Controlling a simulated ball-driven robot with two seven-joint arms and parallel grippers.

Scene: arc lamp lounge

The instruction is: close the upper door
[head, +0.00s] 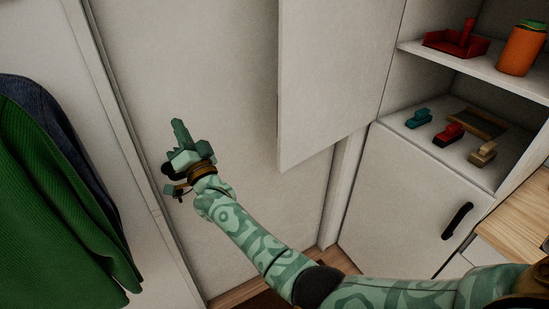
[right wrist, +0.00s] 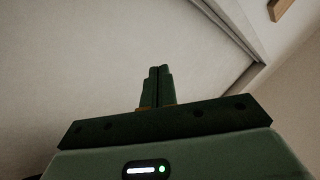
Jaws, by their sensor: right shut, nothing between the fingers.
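The upper door (head: 335,80) is a pale flat panel. It stands open, swung out to the left of the shelf cabinet, so the shelves inside show. My right gripper (head: 181,132) is left of the door's free edge, apart from it in the head view, in front of a plain pale surface. Its fingers are shut with nothing between them. They also show together in the right wrist view (right wrist: 159,85), against a pale flat surface; I cannot tell which one. No handle shows on the upper door. My left gripper is not in view.
The lower door (head: 405,195) is shut and has a black handle (head: 457,220). Shelves hold a red object (head: 455,42), an orange container (head: 522,50) and small toy-like vehicles (head: 449,134). A green garment (head: 60,200) hangs at left. A wooden top (head: 515,225) is at right.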

